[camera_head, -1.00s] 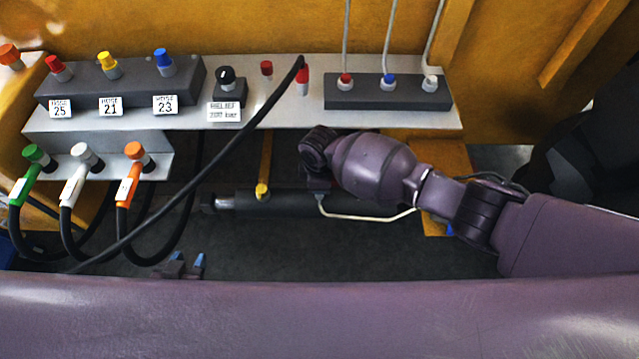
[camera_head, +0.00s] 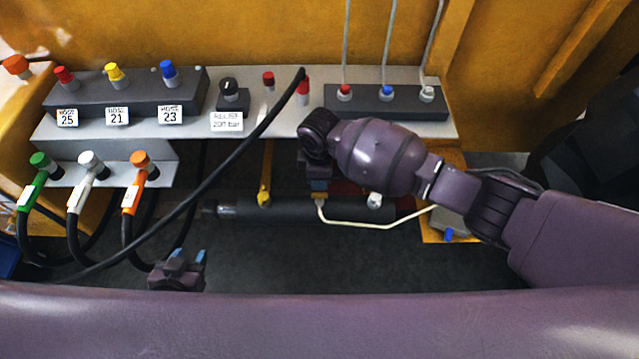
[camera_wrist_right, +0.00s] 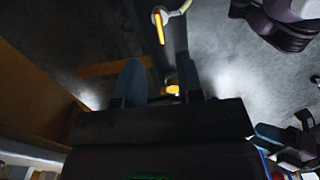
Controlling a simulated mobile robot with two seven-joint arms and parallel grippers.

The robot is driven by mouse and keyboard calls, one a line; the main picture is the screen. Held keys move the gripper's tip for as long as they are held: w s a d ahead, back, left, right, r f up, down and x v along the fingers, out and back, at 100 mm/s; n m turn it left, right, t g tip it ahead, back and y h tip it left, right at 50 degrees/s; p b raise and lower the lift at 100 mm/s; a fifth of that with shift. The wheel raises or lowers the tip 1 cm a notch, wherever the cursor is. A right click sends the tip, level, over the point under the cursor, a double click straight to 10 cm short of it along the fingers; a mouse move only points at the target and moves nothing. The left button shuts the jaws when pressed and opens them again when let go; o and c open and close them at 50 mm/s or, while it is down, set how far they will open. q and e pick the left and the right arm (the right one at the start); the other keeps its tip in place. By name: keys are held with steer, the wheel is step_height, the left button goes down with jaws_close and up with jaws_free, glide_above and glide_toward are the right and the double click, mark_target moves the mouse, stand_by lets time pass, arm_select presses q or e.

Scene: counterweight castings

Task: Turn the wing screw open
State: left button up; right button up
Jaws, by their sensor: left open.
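A small yellow fitting (camera_head: 320,202), which looks like the wing screw, sits on the dark cylinder (camera_head: 290,211) at the end of a pale pipe; I cannot make out its wings. My right gripper (camera_head: 319,188) points down just above it, partly hidden by its own arm. In the right wrist view, the right gripper's blue-grey fingers (camera_wrist_right: 160,82) stand apart, with a yellow piece (camera_wrist_right: 173,89) visible between them, close to the right finger; contact cannot be told. My left gripper (camera_head: 187,256) is open and empty at lower left, fingertips up.
A black hose (camera_head: 215,171) runs diagonally across the space left of my right gripper. Capped ports line the grey manifold (camera_head: 290,120) behind. Hoses with green, white and orange ends (camera_head: 139,158) hang at left. Dark floor lies free in front of the cylinder.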

steer(key=shift+r, duration=1.45)
steer(key=s+d+f+m+t+y, duration=0.2)
steer(key=s+f+m+t+y, duration=0.25)
steer(key=s+m, duration=0.2)
steer(key=s+d+m+t+h, duration=0.2)
steer(key=s+d+m, duration=0.3)
steer(key=d, duration=0.8)
steer(key=s+d+m+t+h, duration=0.2)
steer(key=s+d+m+t, duration=0.3)
steer(key=s+d, duration=0.4)
steer(key=d, duration=0.3)
steer(key=shift+d+r+h, duration=0.35)
steer(key=shift+d+r, duration=0.05)
steer(key=shift+s, duration=0.1)
